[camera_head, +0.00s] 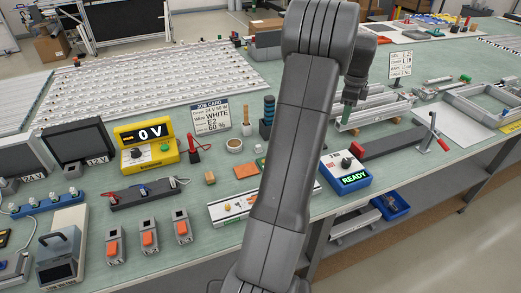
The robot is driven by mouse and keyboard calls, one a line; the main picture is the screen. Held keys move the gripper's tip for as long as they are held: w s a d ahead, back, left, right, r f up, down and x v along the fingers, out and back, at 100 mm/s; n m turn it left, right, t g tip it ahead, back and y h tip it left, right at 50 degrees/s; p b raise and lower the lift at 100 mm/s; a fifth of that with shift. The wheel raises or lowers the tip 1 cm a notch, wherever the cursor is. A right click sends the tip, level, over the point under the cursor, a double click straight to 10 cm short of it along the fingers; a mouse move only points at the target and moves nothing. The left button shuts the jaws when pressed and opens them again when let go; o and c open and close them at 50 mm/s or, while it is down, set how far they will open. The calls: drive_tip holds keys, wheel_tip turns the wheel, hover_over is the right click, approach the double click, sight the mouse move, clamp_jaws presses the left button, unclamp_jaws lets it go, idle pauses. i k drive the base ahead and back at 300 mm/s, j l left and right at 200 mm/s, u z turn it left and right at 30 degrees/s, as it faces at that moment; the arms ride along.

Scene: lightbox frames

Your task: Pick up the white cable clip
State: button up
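I cannot make out a white cable clip for certain; at this size it is too small to tell, or my arm hides it. A white strip with small parts on it (228,209) lies on the green bench (190,225), left of my arm and partly behind it. My arm rises through the middle of the view and bends over at the top. My gripper (348,114) hangs at the far end, small and dark with a greenish tip, above the aluminium profiles. I cannot see whether its fingers are apart, and no held thing is distinguishable.
A yellow meter (147,145) reading 0 V, a job card (210,117) and a cup (234,145) stand left of my arm. A blue box (344,172) reading READY and a red-handled clamp (433,132) are at right. Several grey switch boxes with orange buttons (149,238) line the front.

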sight(258, 150)
drive_tip(key=l+z, duration=0.25)
drive_tip(key=z, duration=0.25)
drive_tip(key=i+l+z, duration=0.1)
drive_tip(key=z, duration=0.15)
drive_tip(key=i+l+z, duration=0.1)
drive_tip(key=z, duration=0.15)
